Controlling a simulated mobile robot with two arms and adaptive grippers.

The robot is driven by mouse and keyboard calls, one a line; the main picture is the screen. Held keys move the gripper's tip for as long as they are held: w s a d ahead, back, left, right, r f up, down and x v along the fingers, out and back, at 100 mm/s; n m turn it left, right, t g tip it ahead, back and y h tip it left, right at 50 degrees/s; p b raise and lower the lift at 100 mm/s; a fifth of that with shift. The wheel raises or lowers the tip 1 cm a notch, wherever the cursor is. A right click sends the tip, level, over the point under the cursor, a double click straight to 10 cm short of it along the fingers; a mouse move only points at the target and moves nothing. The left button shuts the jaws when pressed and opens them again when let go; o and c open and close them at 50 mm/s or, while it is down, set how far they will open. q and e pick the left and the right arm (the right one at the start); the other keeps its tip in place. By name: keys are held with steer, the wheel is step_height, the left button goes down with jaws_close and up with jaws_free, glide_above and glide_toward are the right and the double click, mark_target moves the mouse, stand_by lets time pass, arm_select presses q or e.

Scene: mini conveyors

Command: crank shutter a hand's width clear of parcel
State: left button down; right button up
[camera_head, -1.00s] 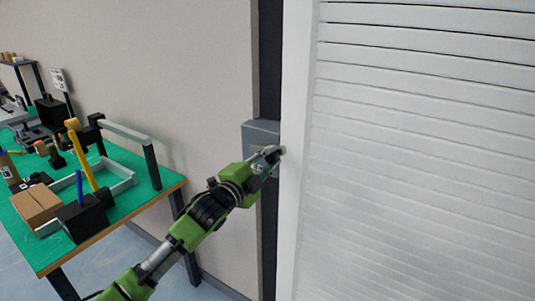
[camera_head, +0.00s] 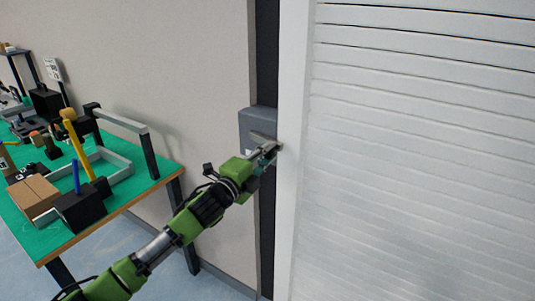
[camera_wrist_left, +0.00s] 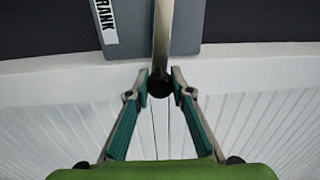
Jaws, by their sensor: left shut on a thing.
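The white slatted shutter (camera_head: 420,150) fills the right of the head view; its lower edge is out of view. A grey crank box (camera_head: 258,118) is mounted on the wall left of the white shutter frame. In the wrist view the box (camera_wrist_left: 185,15) has a label reading "RANK", and a metal crank arm (camera_wrist_left: 162,40) ends in a dark round knob (camera_wrist_left: 159,86). My left gripper (camera_head: 270,151) is at the crank, its fingers (camera_wrist_left: 159,88) shut on the knob from both sides. No parcel shows at the shutter. My right gripper is out of view.
A green-topped bench (camera_head: 130,194) stands at the left by the wall. It bears a brown cardboard box (camera_head: 34,194), a black block (camera_head: 80,207), a yellow post (camera_head: 75,140) and a grey rail frame.

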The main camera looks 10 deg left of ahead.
arm_select(q)
steer(key=shift+f, duration=0.15)
steer(key=c, duration=1.8)
jaws_free()
steer(key=v, duration=1.2)
